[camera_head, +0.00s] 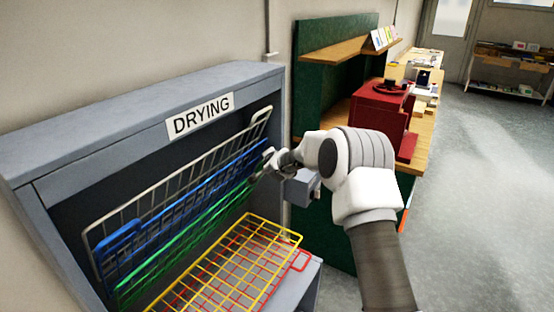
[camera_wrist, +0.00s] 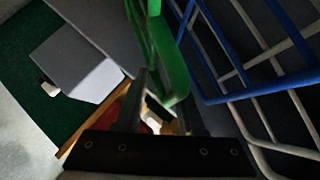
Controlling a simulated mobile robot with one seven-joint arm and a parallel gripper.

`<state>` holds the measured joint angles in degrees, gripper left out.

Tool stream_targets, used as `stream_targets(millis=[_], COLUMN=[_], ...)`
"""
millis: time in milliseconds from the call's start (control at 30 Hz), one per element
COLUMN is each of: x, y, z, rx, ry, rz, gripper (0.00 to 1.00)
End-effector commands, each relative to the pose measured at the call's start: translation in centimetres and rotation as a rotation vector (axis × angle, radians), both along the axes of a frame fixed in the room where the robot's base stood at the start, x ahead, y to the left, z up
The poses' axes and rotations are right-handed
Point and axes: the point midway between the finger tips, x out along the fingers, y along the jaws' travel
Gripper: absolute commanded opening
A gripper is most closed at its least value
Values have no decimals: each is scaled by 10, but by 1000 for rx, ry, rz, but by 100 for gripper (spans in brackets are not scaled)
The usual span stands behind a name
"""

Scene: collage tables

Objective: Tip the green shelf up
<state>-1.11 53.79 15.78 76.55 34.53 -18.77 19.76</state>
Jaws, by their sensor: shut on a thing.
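The green shelf (camera_head: 186,245) is a wire rack in the grey drying cabinet. It is tilted up steeply, just below and in front of the blue shelf (camera_head: 190,205). My gripper (camera_head: 271,162) is at the right end of the racks and is shut on the green shelf's frame. In the wrist view, the green bar (camera_wrist: 169,60) runs down between my two fingers (camera_wrist: 163,108). In the head view, my gripper hides part of the green shelf's right end.
A grey-white wire shelf (camera_head: 185,168) stands tilted up behind the blue one. A yellow shelf (camera_head: 232,262) lies low in front, with a red shelf (camera_head: 301,262) under it. The cabinet (camera_head: 50,195) encloses the racks. A green-backed workbench with a red machine (camera_head: 378,110) stands to the right.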

Motion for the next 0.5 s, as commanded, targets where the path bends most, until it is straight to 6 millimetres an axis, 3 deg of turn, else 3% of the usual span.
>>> stream_targets(millis=[500], x=[6], y=[12], z=[7], rx=[4], ry=[-4], rz=[4], gripper=[0])
